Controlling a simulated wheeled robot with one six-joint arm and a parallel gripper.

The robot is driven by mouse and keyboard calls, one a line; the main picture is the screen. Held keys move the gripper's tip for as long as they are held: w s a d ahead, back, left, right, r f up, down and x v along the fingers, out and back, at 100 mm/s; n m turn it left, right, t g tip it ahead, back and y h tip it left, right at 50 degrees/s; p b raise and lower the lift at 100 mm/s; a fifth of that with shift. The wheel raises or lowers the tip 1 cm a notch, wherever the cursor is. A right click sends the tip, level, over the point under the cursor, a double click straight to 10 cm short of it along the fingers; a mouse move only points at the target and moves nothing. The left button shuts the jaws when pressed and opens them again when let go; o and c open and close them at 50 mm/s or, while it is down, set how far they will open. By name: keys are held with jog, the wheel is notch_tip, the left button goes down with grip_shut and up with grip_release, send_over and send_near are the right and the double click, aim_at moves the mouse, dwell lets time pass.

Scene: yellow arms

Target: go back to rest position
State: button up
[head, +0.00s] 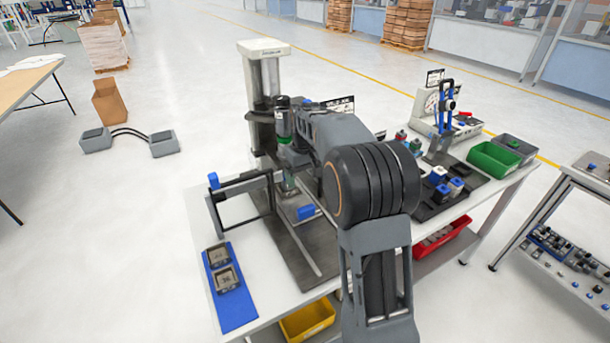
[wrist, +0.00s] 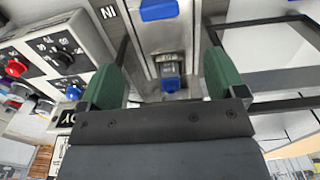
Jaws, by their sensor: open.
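My gripper (head: 286,157) is in front of the grey press (head: 264,50) at the table's left part, partly hidden by my own arm. In the wrist view my gripper (wrist: 163,62) has its two green fingers wide apart, with nothing held between them. Beyond the gap, a small metal piece with a blue front (wrist: 170,77) sits in the press area, apart from the fingers. A larger blue block (wrist: 158,10) shows at the top of that view. In the head view a blue block (head: 306,212) is low at the press base.
A control box (wrist: 60,50) with knobs and a red button is close left of the fingers in the wrist view. A black frame (head: 241,187) stands left of the press. A blue tray (head: 231,309) lies front left. Green bin (head: 494,160) and dial gauge stand right.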

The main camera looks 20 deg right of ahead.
dwell(0.5)
jog(key=s+a+t, duration=0.2)
jog(key=s+a, duration=0.1)
jog(key=s, duration=0.8)
jog(key=s+a+m+t, duration=0.1)
jog(key=s+a, duration=0.3)
jog(key=s, duration=0.8)
jog(key=shift+s+a+r+t, duration=0.2)
jog(key=shift+r+t, duration=0.1)
jog(key=shift+t, duration=0.2)
